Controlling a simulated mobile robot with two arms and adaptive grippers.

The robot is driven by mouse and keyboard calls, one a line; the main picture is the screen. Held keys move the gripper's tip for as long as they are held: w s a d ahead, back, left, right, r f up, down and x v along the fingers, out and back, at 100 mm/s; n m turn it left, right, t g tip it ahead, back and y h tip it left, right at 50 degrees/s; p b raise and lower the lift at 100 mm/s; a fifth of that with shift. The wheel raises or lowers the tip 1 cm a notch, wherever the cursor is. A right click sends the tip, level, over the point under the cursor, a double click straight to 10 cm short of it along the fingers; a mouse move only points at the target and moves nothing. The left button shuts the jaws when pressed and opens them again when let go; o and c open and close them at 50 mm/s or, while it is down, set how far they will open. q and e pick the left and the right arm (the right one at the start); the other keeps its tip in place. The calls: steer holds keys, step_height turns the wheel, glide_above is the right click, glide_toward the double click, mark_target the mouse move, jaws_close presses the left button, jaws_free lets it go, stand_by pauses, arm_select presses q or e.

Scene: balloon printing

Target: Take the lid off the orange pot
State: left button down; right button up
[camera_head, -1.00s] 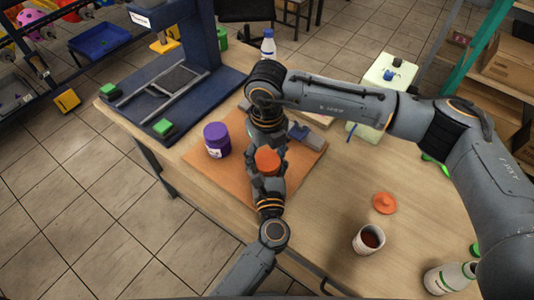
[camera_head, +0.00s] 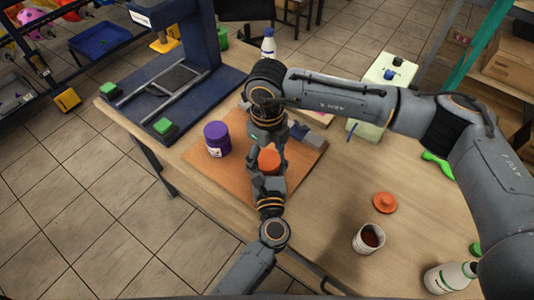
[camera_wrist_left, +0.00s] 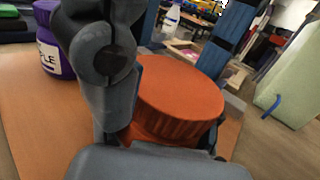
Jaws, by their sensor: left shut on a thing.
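The orange pot shows mainly as its ribbed orange lid (camera_head: 269,160) on the board; the lid fills the middle of the left wrist view (camera_wrist_left: 180,98), seated on the orange body (camera_wrist_left: 165,133). My left gripper (camera_head: 268,178) is shut on the pot from the near side, one large finger at its left in the wrist view. My right gripper (camera_head: 271,143) hangs just above and behind the lid, its fingers apart. Whether it touches the lid cannot be told. The pot's lower part is hidden by my left gripper.
A purple pot (camera_head: 217,139) stands left on the orange-brown board (camera_head: 205,160). A dark blue press (camera_head: 190,85) stands behind. Table between board and lid is clear.

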stand_by(0.3)
step_height(320, 180, up, 4)
steer(key=shift+r, duration=0.2)
steer(key=shift+c, duration=0.4)
step_height(320, 180, up, 2)
steer(key=shift+r+m, duration=0.15)
steer(key=shift+m, duration=0.75)
steer(key=shift+s+r+m, duration=0.1)
steer(key=shift+r+m, duration=0.4)
steer(key=shift+m, duration=0.2)
steer(key=shift+f, duration=3.85)
steer(key=c, duration=1.2)
steer(key=shift+n, duration=1.6)
